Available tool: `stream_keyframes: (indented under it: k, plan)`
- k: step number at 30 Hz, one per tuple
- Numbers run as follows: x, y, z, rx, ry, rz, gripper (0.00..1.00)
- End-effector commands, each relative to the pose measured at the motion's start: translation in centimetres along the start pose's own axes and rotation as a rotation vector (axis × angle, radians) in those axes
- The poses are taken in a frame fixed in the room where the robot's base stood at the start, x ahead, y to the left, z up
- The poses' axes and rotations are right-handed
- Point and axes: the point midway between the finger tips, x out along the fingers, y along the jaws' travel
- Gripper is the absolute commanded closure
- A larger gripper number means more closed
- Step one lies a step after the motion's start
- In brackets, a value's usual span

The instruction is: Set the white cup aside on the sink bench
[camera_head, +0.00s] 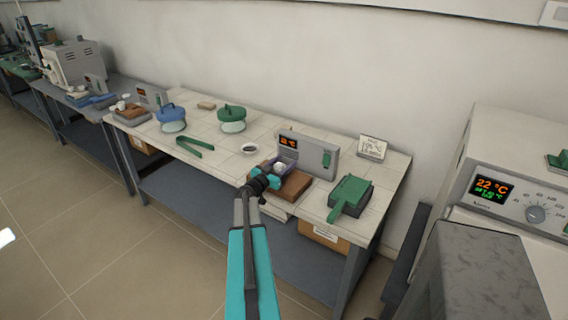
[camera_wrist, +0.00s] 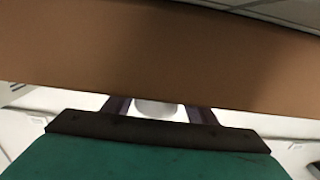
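A white cup (camera_head: 280,167) is at the gripper, over a brown block (camera_head: 297,186) in front of a grey control box on the bench. My gripper (camera_head: 268,174) has reached in from the front at the cup. In the wrist view the cup (camera_wrist: 155,107) shows between two purple fingers (camera_wrist: 158,112), with a narrow gap beside it. The fingertips and part of the cup are hidden behind the brown surface (camera_wrist: 150,50), so contact cannot be seen.
The grey control box (camera_head: 317,157) stands behind the cup. A green-handled dark block (camera_head: 350,194) is to the right.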

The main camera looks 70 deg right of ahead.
Motion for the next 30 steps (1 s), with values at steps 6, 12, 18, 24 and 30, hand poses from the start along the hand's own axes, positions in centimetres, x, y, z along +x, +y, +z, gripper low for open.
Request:
stream_keyframes:
  k: [6, 12, 18, 24, 30]
  plan:
    - [-0.01, -0.02, -0.01, 0.0, 0.0, 0.0, 0.44]
    - [-0.02, -0.03, 0.01, 0.0, 0.0, 0.0, 0.44]
    - [-0.03, -0.03, 0.08, -0.001, 0.0, -0.001, 0.44]
    - [-0.05, -0.03, 0.16, 0.0, 0.0, -0.001, 0.44]
    - [-0.86, 0.02, 0.17, 0.001, -0.001, -0.002, 0.44]
